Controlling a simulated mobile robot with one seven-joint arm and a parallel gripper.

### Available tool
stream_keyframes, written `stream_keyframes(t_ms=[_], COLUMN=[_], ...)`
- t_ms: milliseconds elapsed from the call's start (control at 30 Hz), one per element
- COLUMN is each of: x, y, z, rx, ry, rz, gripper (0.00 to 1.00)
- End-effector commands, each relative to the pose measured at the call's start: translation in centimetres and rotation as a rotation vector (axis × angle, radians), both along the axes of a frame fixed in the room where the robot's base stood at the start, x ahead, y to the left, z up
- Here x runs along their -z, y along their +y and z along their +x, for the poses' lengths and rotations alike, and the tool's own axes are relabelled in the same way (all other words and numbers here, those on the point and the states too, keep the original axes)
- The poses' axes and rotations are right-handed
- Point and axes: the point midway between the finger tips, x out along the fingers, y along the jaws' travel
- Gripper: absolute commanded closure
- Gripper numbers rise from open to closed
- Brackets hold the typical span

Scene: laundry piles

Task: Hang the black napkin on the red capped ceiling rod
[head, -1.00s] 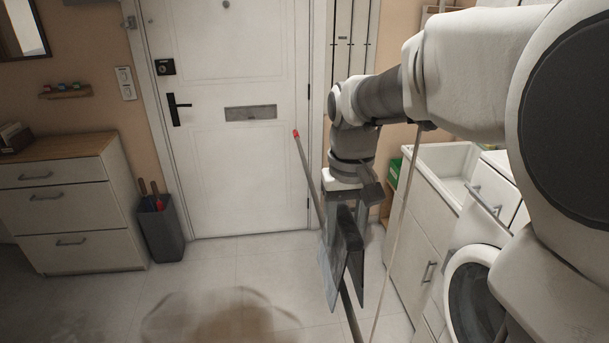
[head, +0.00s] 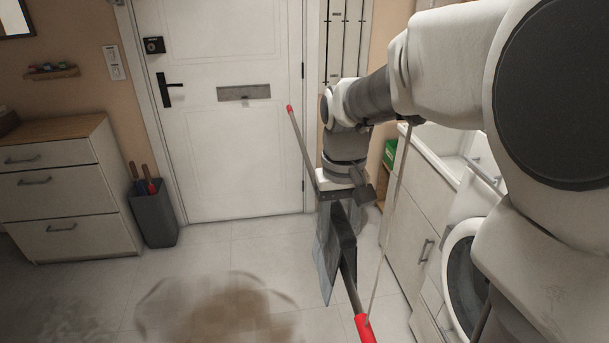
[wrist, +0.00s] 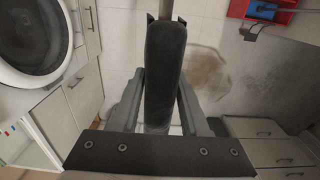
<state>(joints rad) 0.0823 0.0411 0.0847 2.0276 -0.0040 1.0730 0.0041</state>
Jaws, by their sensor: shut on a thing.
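The black napkin (head: 344,236) lies folded over the rod, with its flaps hanging down on either side; it also shows in the wrist view (wrist: 165,75). The ceiling rod (head: 303,147) runs slanting through the head view, with a red cap on its far end (head: 290,109) and another on its near end (head: 365,329). My gripper (wrist: 160,92) is above the rod, pointing down, its fingers on both sides of the napkin and shut on it. The rod under the cloth and the fingertips are partly hidden.
A thin cord (head: 393,215) rises from near the rod's near end. A washing machine (head: 466,285) and white cabinets (head: 412,205) stand at the right. A drawer chest (head: 62,190) and grey bin (head: 155,217) stand at the left. The floor between has a brown stain (head: 225,308).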

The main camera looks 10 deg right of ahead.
Motion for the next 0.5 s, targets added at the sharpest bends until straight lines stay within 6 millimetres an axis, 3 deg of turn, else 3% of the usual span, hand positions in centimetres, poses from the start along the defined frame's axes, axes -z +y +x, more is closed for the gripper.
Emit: stream_keyframes(t_ms=[500], x=[3.8], y=[0.0], z=[0.0], rx=[0.000], ry=[0.000], rz=[0.000], gripper=[1.00])
